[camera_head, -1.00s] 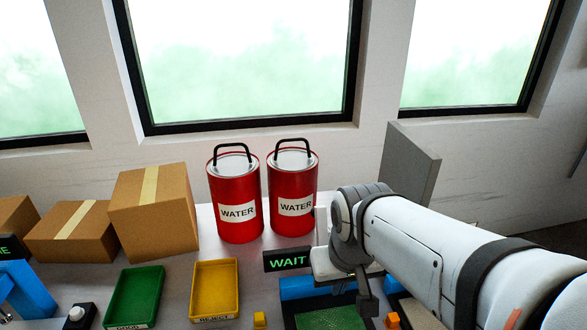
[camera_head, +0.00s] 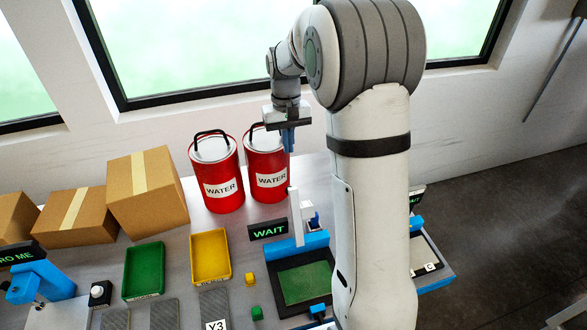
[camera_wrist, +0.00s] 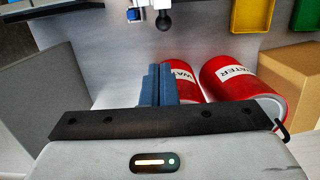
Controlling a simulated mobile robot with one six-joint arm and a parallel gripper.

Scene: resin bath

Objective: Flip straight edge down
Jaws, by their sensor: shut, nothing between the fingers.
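My gripper (camera_head: 289,140) hangs pointing down in front of the right red can, above the back of the bench. In the wrist view its blue fingers (camera_wrist: 163,85) are shut together with nothing between them. A blue-framed unit (camera_head: 315,243) with a dark tray and a green panel (camera_head: 306,283) stands below and in front of the gripper. A narrow white upright piece (camera_head: 296,218) stands at its back edge; I cannot tell if this is the straight edge. The gripper is apart from it. My arm hides the unit's right side.
Two red water cans (camera_head: 217,175) (camera_head: 267,170) stand close to my gripper. A green WAIT sign (camera_head: 268,230), a yellow tray (camera_head: 210,257), a green tray (camera_head: 144,270) and cardboard boxes (camera_head: 145,190) are to the left.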

